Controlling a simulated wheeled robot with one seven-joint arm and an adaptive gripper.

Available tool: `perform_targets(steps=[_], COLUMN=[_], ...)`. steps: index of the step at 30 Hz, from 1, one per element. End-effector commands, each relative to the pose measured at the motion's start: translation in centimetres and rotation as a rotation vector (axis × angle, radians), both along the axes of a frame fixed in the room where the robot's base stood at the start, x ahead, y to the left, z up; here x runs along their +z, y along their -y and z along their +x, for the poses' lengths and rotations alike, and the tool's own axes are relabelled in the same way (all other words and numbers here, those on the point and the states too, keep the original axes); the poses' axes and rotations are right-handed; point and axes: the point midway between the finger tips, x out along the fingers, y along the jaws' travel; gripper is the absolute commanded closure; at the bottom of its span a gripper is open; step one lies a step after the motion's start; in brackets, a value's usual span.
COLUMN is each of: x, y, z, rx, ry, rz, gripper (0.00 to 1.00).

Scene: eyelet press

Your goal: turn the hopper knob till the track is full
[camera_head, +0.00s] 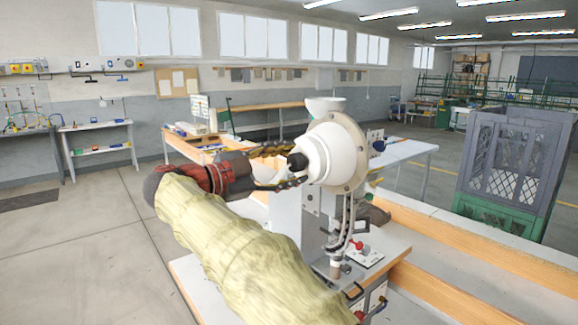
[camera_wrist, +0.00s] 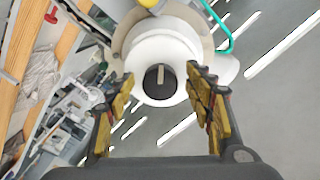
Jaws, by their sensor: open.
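The white hopper (camera_head: 335,153) sits at the top of the eyelet press (camera_head: 318,213), with a round flange behind it. Its dark knob (camera_head: 297,161) points left toward my gripper (camera_head: 291,164). My gripper (camera_wrist: 157,82) is open, one finger on each side of the knob, with gaps visible. A narrow track (camera_head: 348,218) seems to run down from the hopper; how full it is cannot be told.
Grey and green crates (camera_head: 508,170) stand to the right. A workbench (camera_head: 190,147) is behind. The floor at left is clear.

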Motion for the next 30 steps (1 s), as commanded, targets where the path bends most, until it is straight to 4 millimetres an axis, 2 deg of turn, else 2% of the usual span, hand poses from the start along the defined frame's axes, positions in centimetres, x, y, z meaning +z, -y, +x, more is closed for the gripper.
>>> perform_targets(steps=[8, 21, 25, 30], x=[0.1, 0.2, 0.3, 0.3], y=[-0.7, -7.7, -9.1, -10.0], z=[-0.4, -4.8, -5.8, -6.4], rx=[0.001, 0.003, 0.002, 0.000], ry=[0.001, 0.001, 0.000, -0.001], rz=[0.001, 0.001, -0.001, -0.001], gripper=[0.48, 0.48, 0.48, 0.48])
